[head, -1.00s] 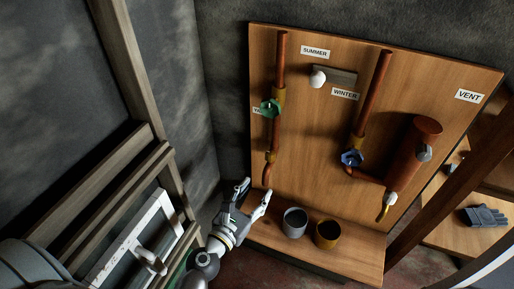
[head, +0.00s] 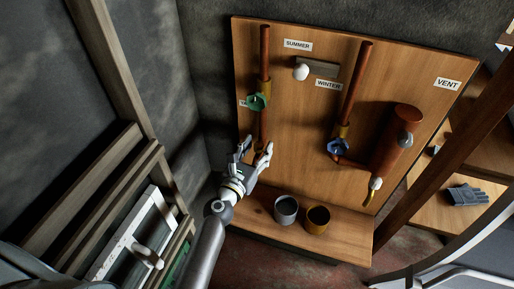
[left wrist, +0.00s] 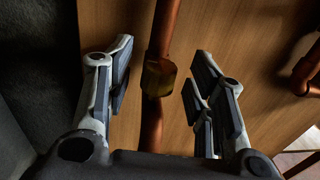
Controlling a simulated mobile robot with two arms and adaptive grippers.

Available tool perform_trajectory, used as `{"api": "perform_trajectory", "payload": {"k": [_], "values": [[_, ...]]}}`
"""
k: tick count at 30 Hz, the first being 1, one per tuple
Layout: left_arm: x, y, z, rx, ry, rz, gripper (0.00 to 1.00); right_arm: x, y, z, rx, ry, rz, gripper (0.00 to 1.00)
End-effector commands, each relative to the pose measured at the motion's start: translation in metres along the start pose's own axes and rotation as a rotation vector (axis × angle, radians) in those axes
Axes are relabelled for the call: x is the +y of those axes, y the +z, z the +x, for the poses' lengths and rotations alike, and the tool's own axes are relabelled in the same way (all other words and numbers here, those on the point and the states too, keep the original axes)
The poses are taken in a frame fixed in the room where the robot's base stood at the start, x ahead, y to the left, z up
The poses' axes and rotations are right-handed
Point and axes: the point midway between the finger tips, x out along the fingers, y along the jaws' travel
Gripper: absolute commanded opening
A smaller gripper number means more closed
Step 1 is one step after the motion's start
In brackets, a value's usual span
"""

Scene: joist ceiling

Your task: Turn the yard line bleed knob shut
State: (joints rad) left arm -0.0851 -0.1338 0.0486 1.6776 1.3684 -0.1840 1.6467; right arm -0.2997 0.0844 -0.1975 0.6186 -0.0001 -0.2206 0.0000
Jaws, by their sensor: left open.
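On the wooden board, the left copper pipe (head: 264,60) carries a green valve handle (head: 257,101), with a white label partly hidden beside it. Lower on this pipe is a brass fitting, seen in the left wrist view (left wrist: 158,77); in the head view my gripper largely covers it. I cannot make out a separate bleed knob on it. My left gripper (head: 256,146) is open at the lower part of this pipe. In the left wrist view its fingers stand either side of the pipe and fitting, with gaps on both sides. My right gripper is not in view.
A second pipe with a blue handle (head: 338,148) and a wide copper cylinder (head: 397,140) are to the right. A grey cup (head: 286,210) and a yellow-brown cup (head: 317,220) stand on the ledge below. A glove (head: 467,195) lies on a far-right shelf.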

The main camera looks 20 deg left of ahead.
Motion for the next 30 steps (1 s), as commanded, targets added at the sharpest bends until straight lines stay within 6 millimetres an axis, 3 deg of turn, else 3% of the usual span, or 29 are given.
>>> {"api": "perform_trajectory", "payload": {"k": [8,19,30], "values": [[0.0001,-0.0004,0.0014,0.001,0.0,0.001,0.49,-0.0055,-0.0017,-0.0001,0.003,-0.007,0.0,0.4],[0.0,-0.0003,0.0012,0.001,0.0,0.001,0.03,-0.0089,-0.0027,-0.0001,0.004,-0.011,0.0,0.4],[0.0041,-0.0023,0.0024,0.0,-0.191,0.008,0.03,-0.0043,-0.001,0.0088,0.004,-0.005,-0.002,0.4]]}}
